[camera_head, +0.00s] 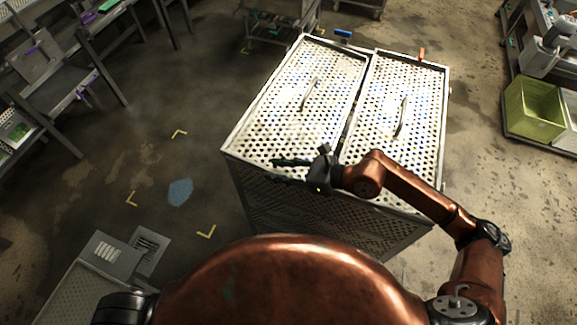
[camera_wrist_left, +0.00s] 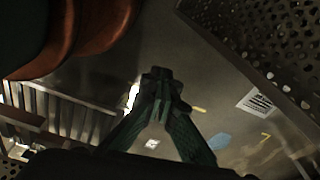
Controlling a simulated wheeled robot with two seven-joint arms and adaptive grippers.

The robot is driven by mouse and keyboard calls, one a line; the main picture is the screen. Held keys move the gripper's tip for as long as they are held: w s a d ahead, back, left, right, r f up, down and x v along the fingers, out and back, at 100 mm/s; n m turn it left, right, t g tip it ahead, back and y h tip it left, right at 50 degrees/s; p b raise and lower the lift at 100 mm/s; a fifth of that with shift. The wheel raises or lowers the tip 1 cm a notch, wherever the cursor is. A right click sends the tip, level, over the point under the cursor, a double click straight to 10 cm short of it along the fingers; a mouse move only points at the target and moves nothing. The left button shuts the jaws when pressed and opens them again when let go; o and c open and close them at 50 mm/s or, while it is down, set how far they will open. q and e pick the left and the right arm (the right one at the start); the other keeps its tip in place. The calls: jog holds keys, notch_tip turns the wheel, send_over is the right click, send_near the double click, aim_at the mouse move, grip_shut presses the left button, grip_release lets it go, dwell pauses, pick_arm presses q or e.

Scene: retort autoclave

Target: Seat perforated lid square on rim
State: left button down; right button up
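A large perforated metal basket (camera_head: 300,210) stands in front of me in the head view. Two perforated panels cover its top: a left lid panel (camera_head: 318,72) and a right lid panel (camera_head: 418,80), each with a bar handle. A dark narrow gap runs between them. Whether either panel sits fully down on the rim is hard to tell. My right gripper (camera_head: 274,169) is at the front edge of the left panel, its dark green fingers pointing left and apart; contact is unclear. My left gripper (camera_wrist_left: 158,78) shows in the left wrist view, fingertips together, nothing visible between them.
A green bin (camera_head: 535,108) stands on a low platform at the right. Grey benches (camera_head: 60,75) line the left. A wheeled cart (camera_head: 280,22) is behind the basket. The floor left of the basket is open, with yellow corner marks and a blue patch (camera_head: 180,192).

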jog(key=shift+w+a+f, duration=0.15)
jog(key=shift+a+f, duration=0.05)
jog(key=shift+a, duration=0.2)
pick_arm(q)
jog(key=shift+s+r, duration=0.15)
jog(key=shift+s, duration=0.55)
pick_arm(e)
grip_shut()
